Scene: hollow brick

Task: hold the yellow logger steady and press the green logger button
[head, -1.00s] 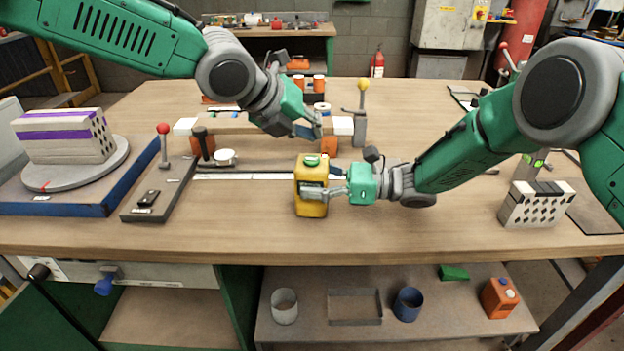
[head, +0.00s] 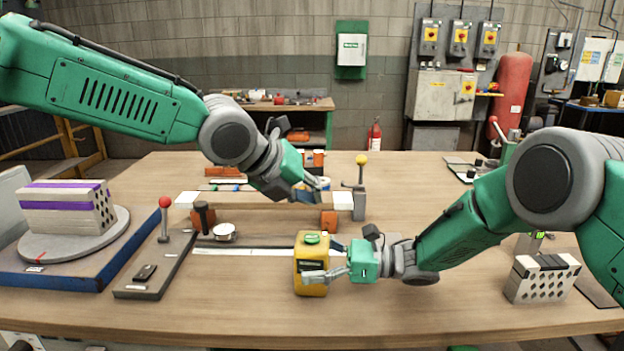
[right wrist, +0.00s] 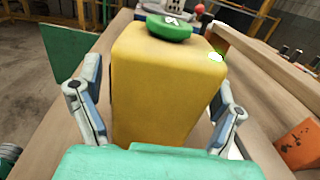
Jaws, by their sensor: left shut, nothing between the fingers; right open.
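The yellow logger (head: 311,274) stands upright on the workbench, with its round green button (head: 311,238) on top. My right gripper (head: 325,263) is open at the logger, with a finger at either side. In the right wrist view, the logger (right wrist: 160,90) stands between the spread fingers (right wrist: 157,108), with a visible gap at the left finger; contact at the right finger is unclear. The button (right wrist: 169,27) shows at the top edge there. My left gripper (head: 317,185) is shut and empty, appearing above and behind the logger in the head view, apart from the button.
A raised bar on orange blocks (head: 329,221) and a yellow-knobbed lever (head: 361,185) stand behind the logger. A red-knobbed lever panel (head: 155,272) and a turntable with a brick (head: 67,208) are left. A perforated brick (head: 543,278) is right. The front bench strip is clear.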

